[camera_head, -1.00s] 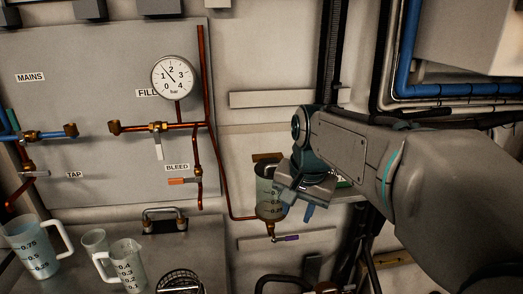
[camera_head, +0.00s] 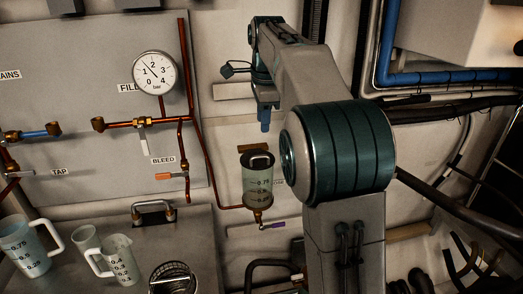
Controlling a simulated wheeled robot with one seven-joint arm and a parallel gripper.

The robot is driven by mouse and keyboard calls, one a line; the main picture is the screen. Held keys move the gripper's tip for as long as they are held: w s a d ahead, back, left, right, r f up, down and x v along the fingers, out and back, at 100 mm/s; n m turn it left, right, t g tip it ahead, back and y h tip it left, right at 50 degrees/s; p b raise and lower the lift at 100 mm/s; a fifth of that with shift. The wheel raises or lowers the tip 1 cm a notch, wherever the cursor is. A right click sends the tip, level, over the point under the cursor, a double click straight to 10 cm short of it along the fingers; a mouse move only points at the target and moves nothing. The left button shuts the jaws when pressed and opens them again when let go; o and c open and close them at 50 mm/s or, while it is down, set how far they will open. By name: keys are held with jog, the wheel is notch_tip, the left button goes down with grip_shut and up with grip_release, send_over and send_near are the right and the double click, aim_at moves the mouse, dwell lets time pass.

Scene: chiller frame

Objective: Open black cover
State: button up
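A clear cylindrical canister (camera_head: 257,186) with level marks hangs on the wall right of the grey panel. A black cover (camera_head: 257,160) shows at its top, and I cannot tell whether it is open or closed. My gripper (camera_head: 265,121) is above the canister with a blue finger pointing down, apart from it. The other finger is not clear, so its opening is not shown. A small dark piece sticks out left of my wrist, and I cannot tell what it is.
Copper pipes, a pressure gauge (camera_head: 154,72) and an orange-handled bleed valve (camera_head: 170,176) are left of the canister. Measuring jugs (camera_head: 28,247) and a round black fitting (camera_head: 172,278) are at lower left. Pipes crowd the right.

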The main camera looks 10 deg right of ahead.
aim_at(262, 158)
jog(key=f, duration=0.3)
jog(key=w+f, duration=0.1)
jog(key=f, duration=0.3)
jog(key=w+f, duration=0.1)
jog(key=f, duration=0.3)
jog(key=shift+w, duration=0.1)
grip_shut()
